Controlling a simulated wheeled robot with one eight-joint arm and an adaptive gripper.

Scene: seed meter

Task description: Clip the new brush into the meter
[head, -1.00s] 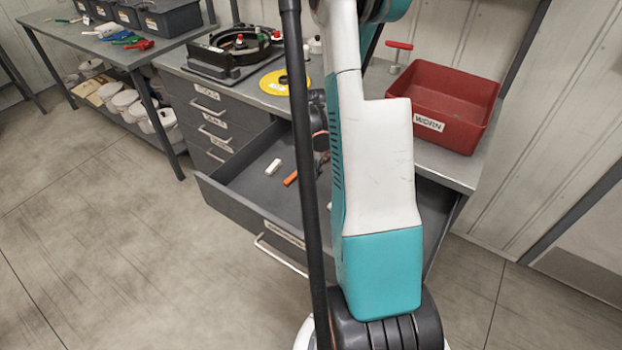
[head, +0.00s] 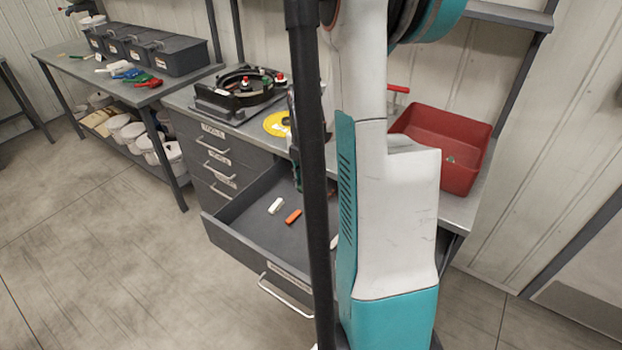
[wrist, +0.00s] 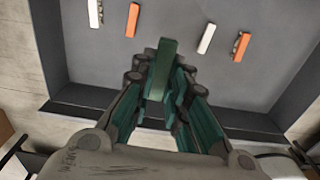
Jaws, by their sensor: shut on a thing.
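The meter (head: 240,88) is a black ring-shaped housing with red-topped knobs, on the bench top. In the wrist view my gripper (wrist: 163,88) has its fingers closed around a dull green bar, likely a brush (wrist: 166,50), which sticks out past the fingertips above the open drawer (wrist: 215,95). In the head view my gripper (head: 298,165) is mostly behind a dark post. In the drawer lie a white piece (wrist: 93,13), an orange piece (wrist: 132,20), another white piece (wrist: 206,38) and an orange piece with a rough dark side (wrist: 241,47).
A yellow disc (head: 277,124) lies beside the meter. A red bin (head: 445,150) stands at the right of the bench, with a small thing inside. Grey boxes (head: 178,52) and coloured tools (head: 128,73) are on the left table (head: 70,66). Open floor lies in front.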

